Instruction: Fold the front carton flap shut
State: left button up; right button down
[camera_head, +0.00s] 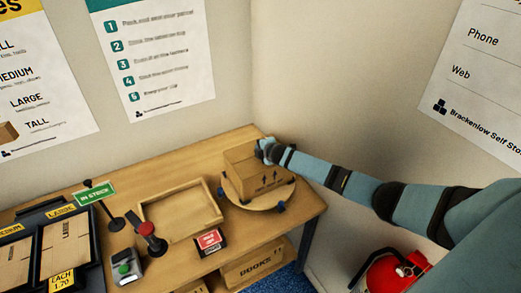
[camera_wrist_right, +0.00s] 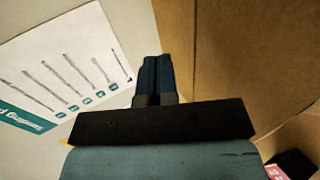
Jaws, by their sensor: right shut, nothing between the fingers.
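The brown carton (camera_head: 246,184) stands on a round wooden turntable (camera_head: 284,194) at the right end of the bench, with dark arrow marks on its side. My right gripper (camera_head: 265,149) is at the carton's upper edge, its arm coming in from the right. In the right wrist view the gripper (camera_wrist_right: 157,72) is shut and empty, with the fingers close beside a cardboard panel of the carton (camera_wrist_right: 255,55). I cannot tell whether they touch it. The state of the front flap is not clear, as the gripper partly covers the top. My left gripper is out of view.
A shallow wooden tray (camera_head: 150,208) lies left of the carton. Walls stand close behind and to the right.

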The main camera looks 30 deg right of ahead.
jog(key=shift+b+v, duration=0.45)
jog(key=shift+v, duration=3.4)
jog(key=shift+r, duration=0.1)
